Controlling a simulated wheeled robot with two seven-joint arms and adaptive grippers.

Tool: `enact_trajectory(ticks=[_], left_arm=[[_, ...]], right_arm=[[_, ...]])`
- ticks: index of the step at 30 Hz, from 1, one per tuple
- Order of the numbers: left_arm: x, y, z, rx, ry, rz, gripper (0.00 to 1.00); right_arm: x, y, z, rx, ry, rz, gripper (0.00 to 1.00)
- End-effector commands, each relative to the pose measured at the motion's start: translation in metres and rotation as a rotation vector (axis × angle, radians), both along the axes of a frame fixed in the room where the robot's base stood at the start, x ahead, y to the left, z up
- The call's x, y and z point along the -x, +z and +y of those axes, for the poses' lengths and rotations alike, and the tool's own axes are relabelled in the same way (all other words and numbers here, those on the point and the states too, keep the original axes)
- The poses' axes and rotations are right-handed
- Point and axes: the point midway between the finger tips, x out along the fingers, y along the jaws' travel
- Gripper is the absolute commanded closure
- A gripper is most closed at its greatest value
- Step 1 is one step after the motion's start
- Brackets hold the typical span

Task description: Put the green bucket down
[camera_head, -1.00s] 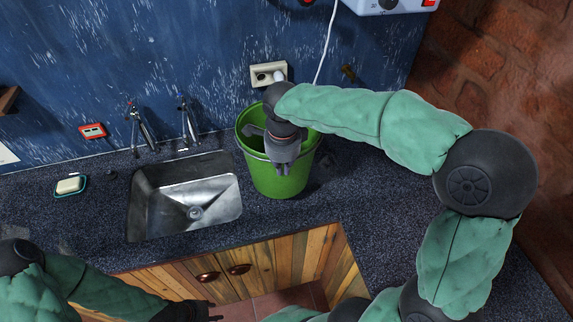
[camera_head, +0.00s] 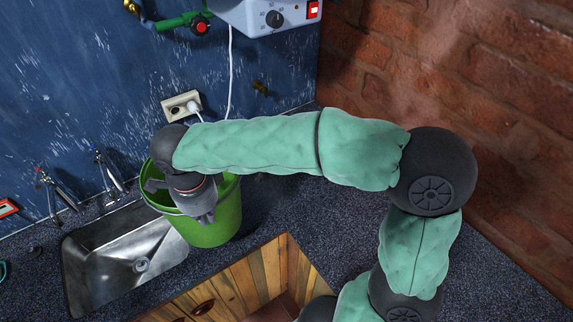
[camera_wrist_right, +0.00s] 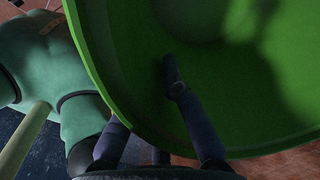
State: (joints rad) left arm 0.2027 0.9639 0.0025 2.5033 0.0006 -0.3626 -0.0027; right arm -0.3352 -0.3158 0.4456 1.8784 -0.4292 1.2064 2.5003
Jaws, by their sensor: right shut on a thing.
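The green bucket (camera_head: 220,222) is upright over the dark speckled counter (camera_head: 345,220), just right of the sink in the head view. I cannot tell whether its base touches the counter. My right gripper (camera_head: 203,214) is shut on the bucket's rim. In the right wrist view, the bucket (camera_wrist_right: 255,95) fills the upper right, and one finger of my right gripper (camera_wrist_right: 143,115) shows against its inner wall while the other is outside. The bucket's far base is hidden. My left gripper is out of view.
The steel sink (camera_head: 105,232) with its taps (camera_head: 108,172) lies left of the bucket. A wall socket (camera_head: 181,106) with a white plug is behind it. Wooden cupboards (camera_head: 245,285) are below the front edge. The counter right of the bucket is clear up to the brick wall (camera_head: 480,120).

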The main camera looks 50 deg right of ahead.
Motion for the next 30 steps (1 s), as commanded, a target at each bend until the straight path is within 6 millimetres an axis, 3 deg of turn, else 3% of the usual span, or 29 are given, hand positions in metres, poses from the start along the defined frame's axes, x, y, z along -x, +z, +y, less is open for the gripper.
enact_trajectory(ticks=[8,15,24,30], left_arm=[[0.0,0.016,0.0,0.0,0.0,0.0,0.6],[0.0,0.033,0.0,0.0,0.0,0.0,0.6],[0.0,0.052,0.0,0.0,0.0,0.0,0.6],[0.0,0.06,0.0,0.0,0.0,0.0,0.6]], right_arm=[[-0.019,0.005,-0.055,-0.015,-0.162,0.0,1.0],[-0.03,0.006,-0.126,-0.021,-0.354,-0.003,1.0],[-0.019,0.005,-0.224,-0.007,-0.596,-0.008,1.0],[-0.006,0.005,-0.269,0.007,-0.703,-0.013,1.0]])
